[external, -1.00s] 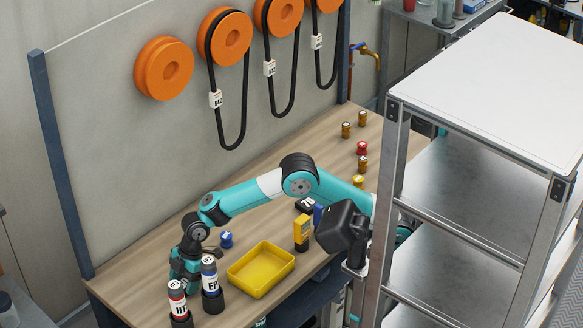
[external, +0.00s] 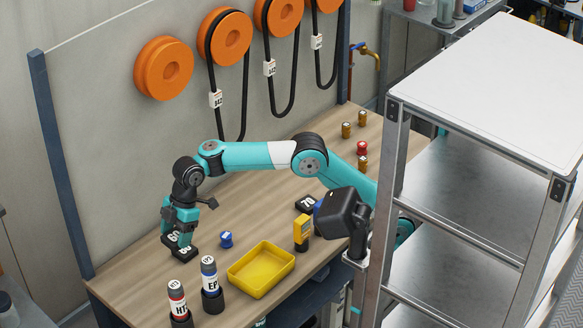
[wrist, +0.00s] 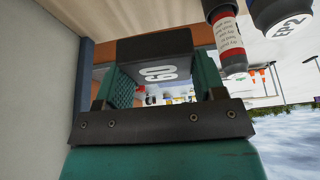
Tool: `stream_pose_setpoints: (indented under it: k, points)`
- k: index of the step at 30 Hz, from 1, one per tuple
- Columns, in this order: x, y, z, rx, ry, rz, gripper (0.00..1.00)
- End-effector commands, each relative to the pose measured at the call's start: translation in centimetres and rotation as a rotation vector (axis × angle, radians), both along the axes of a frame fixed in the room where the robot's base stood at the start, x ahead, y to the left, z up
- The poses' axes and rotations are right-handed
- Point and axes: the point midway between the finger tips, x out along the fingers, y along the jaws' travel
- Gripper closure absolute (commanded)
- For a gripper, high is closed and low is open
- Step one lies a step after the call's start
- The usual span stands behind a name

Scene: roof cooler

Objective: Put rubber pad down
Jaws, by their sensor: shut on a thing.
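My gripper (external: 177,231) points down over the left part of the wooden bench. It is shut on a black rubber pad (external: 171,239) with white figures. In the wrist view the pad (wrist: 155,62) sits between the two teal fingers (wrist: 160,82) and reads like 60. A black pad marked 70 (external: 306,203) lies further right on the bench.
A blue-capped item (external: 226,240) and a yellow tray (external: 261,270) are to the right. Two labelled tubes, one red-banded (external: 178,300) and one blue-banded (external: 210,277), stand in front. A yellow meter (external: 302,232) stands beyond the tray. Bare bench (external: 135,262) lies left of the gripper.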

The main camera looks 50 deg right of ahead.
Motion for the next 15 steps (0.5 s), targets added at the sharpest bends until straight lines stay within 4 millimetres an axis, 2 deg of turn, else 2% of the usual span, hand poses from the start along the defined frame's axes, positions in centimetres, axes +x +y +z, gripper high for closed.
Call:
stream_pose_setpoints:
  k: [3, 10, 13, 15]
  points:
    - [0.0, 0.0, 1.1, -0.001, 0.000, -0.001, 0.62]
    - [0.5, -0.6, 1.4, -0.001, 0.001, -0.002, 0.62]
    - [2.1, -2.6, 1.6, -0.002, 0.001, -0.005, 0.62]
    - [3.7, -4.9, 1.7, -0.003, 0.002, -0.006, 0.62]
